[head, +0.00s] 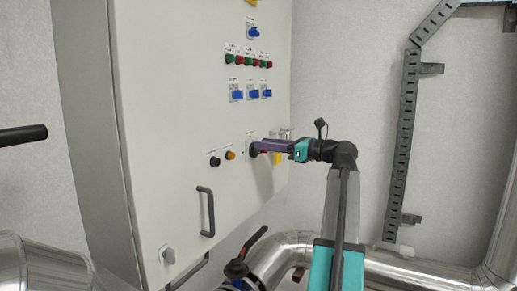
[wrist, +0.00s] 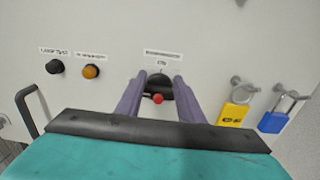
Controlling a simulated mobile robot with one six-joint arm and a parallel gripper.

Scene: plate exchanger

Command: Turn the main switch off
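The main switch (wrist: 158,98) is a round black disc with a red part at its middle, on the white cabinet front. A small label sits above it in the wrist view. My gripper (wrist: 160,84) has its two purple fingers apart, one on each side of the switch. The fingertips are close to the panel, and I cannot tell whether they touch the switch. In the head view my gripper (head: 257,149) reaches in from the right and largely hides the switch.
A black button (wrist: 55,67) and an orange one (wrist: 91,71) sit left of the switch. A yellow padlock (wrist: 233,113) and a blue padlock (wrist: 272,122) hang to its right. A cabinet handle (head: 206,212) and a pipe valve lever (head: 254,240) are lower down.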

